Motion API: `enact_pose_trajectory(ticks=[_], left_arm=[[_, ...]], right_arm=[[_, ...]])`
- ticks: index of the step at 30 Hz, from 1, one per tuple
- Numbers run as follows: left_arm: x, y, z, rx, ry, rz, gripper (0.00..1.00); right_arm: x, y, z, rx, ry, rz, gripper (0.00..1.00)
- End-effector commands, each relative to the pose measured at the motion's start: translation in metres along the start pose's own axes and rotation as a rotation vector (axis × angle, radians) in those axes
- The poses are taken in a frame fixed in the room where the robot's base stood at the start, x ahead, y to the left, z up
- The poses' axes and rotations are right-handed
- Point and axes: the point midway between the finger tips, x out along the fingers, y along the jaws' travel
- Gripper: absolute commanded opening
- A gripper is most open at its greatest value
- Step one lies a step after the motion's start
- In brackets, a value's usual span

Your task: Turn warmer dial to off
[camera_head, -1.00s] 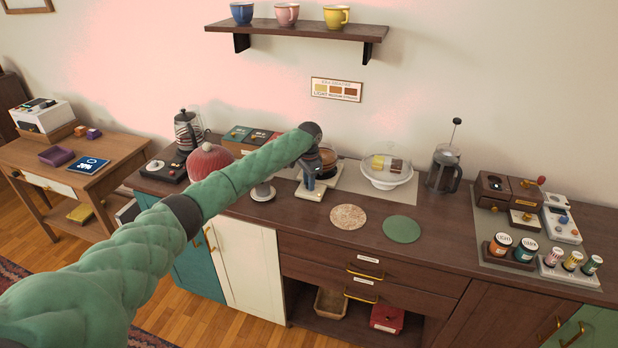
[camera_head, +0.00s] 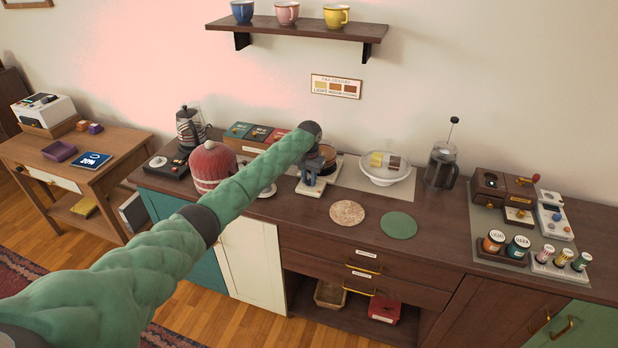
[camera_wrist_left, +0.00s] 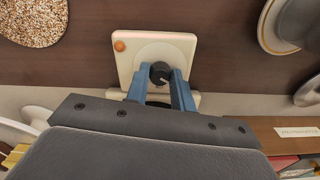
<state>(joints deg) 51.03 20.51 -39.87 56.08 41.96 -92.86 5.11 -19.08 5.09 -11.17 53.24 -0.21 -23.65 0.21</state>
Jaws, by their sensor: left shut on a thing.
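The warmer is a small cream-coloured square base (camera_head: 309,189) on the dark wooden counter. It also shows in the left wrist view (camera_wrist_left: 128,60), with an orange light on one corner. Its black round dial (camera_wrist_left: 160,70) has a pale mark. My left gripper (camera_wrist_left: 160,75) has its two blue fingers shut on the dial, one on each side. In the head view the left gripper (camera_head: 311,178) is over the front of the warmer, and its wrist hides part of it. My right gripper is not in view.
A red knitted dome (camera_head: 212,164) stands left of the warmer, close under my left arm. A speckled round mat (camera_head: 348,213) and a green round mat (camera_head: 398,226) lie to the right. A glass-domed dish (camera_head: 388,177) stands behind them. The front counter between is clear.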

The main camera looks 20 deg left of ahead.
Motion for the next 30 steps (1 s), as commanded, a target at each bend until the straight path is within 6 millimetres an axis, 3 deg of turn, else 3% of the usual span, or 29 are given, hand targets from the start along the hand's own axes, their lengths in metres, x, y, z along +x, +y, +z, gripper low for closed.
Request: enact_pose_trajectory(ticks=[11, 12, 15, 27, 29, 30], left_arm=[[-0.003, -0.001, -0.001, -0.005, 0.005, -0.001, 0.01], [-0.003, -0.001, -0.001, -0.005, 0.005, -0.001, 0.32], [-0.002, -0.001, -0.001, -0.004, 0.003, -0.001, 0.46], [-0.009, 0.0, -0.001, -0.003, 0.003, 0.0, 0.46], [-0.016, 0.0, -0.001, -0.003, 0.004, 0.0, 0.46], [-0.021, -0.001, -0.001, -0.003, 0.003, -0.001, 0.46]], right_arm=[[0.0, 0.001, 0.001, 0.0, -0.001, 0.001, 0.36], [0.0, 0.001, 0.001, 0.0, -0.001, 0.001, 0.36], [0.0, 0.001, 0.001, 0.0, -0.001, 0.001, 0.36], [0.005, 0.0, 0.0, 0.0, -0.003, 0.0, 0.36], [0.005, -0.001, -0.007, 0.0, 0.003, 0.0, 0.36], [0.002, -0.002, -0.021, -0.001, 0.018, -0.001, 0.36]])
